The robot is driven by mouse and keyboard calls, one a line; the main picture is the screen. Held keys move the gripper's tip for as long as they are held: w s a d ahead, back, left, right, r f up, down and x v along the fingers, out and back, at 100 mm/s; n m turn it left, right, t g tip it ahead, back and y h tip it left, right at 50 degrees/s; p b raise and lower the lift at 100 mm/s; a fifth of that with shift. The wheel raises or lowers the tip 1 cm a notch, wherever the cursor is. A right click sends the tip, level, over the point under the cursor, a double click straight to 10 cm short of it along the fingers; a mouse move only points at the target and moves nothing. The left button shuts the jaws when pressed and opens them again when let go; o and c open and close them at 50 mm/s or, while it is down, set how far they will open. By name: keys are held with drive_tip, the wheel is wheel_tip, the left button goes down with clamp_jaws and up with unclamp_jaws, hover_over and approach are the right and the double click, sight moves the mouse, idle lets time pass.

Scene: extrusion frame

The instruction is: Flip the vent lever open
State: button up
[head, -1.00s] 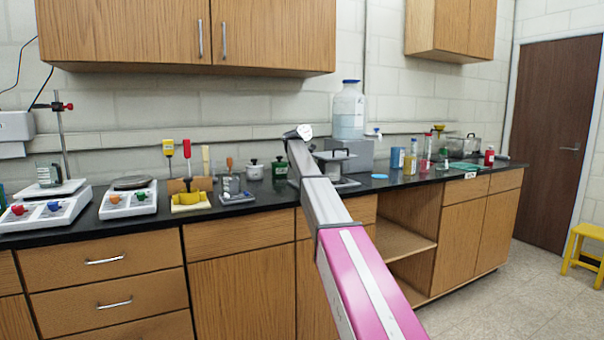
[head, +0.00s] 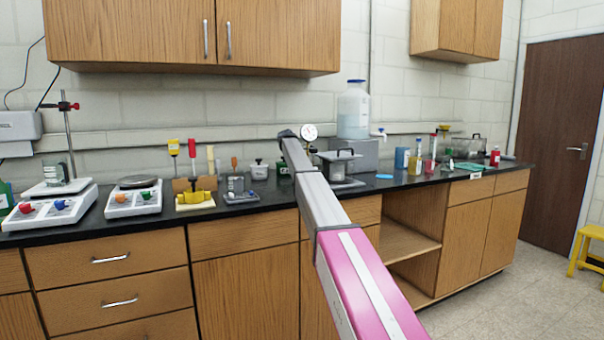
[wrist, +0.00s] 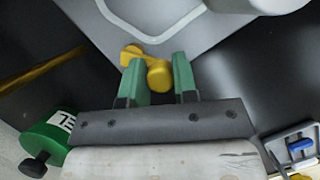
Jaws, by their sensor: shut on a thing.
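The vent lever is a small yellow piece (wrist: 158,78) with a rounded end and a narrower arm reaching up and left, at the edge of a grey panel (wrist: 190,42) in the wrist view. My gripper (wrist: 159,64) has two green fingers, one on each side of the lever's rounded end, and is shut on it. In the head view my arm covers the gripper and the lever. A round white gauge (head: 309,132) stands just right of the arm's far end, near a grey lidded apparatus (head: 340,165) on the black bench.
In the wrist view a green container (wrist: 58,132) with a white label is at lower left and a grey tray (wrist: 272,142) with a blue item is at lower right. Balances (head: 135,198) and a yellow block (head: 195,202) stand left of the arm. A large bottle (head: 353,108) stands behind.

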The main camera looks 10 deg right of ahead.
drive_tip(key=shift+w+a+m+g+y, duration=0.25)
drive_tip(key=shift+m+g, duration=0.1)
drive_tip(key=shift+m, duration=0.75)
drive_tip(key=shift+w+a+m+g+y, duration=0.15)
drive_tip(key=shift+w+a+m+g, duration=0.15)
drive_tip(key=shift+m, duration=0.8)
drive_tip(key=o, duration=0.9)
drive_tip(key=shift+d, duration=0.1)
